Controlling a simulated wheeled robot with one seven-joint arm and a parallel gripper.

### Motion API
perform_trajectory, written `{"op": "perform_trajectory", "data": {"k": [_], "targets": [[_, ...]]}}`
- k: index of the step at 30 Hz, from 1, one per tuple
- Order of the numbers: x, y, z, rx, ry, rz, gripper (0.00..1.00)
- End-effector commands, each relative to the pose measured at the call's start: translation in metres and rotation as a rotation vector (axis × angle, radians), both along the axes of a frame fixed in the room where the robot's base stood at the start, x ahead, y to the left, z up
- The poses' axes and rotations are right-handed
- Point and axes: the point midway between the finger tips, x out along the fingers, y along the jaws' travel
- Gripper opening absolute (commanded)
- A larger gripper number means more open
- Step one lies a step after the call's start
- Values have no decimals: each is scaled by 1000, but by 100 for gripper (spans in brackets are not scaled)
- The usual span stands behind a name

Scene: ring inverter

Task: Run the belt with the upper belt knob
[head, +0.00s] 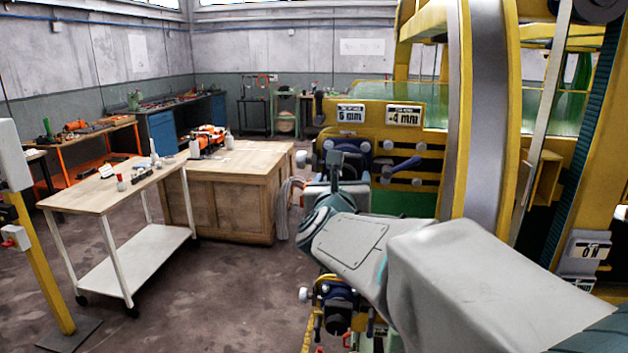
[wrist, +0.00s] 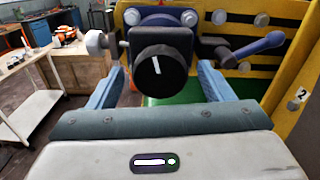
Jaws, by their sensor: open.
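In the wrist view, a round black knob (wrist: 159,67) with a white, nearly upright pointer line sits on a dark block on the yellow machine. I take it for the upper belt knob. My gripper (wrist: 162,78) is open, with one blue-grey finger to the left of the knob and one to the right. I see a gap on both sides, and I cannot tell how deep the fingertips reach. In the head view, my arm hides most of my gripper and the knob's face.
A blue lever handle (wrist: 258,45) sticks out right of the knob, and a pale round knob (wrist: 96,42) stands left. In the head view, another dark unit (head: 338,318) sits lower on the machine. A wooden bench (head: 230,190) and white cart (head: 135,270) stand left.

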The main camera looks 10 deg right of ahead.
Motion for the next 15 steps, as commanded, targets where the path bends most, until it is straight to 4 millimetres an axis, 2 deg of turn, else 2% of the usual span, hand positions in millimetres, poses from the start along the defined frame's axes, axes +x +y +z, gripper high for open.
{"op": "perform_trajectory", "data": {"k": [5, 9, 10, 15], "targets": [[0, 0, 0, 0, 0, 0, 74], [0, 0, 0, 0, 0, 0, 35], [0, 0, 0, 0, 0, 0, 29], [0, 0, 0, -2, 1, 0, 29]]}}
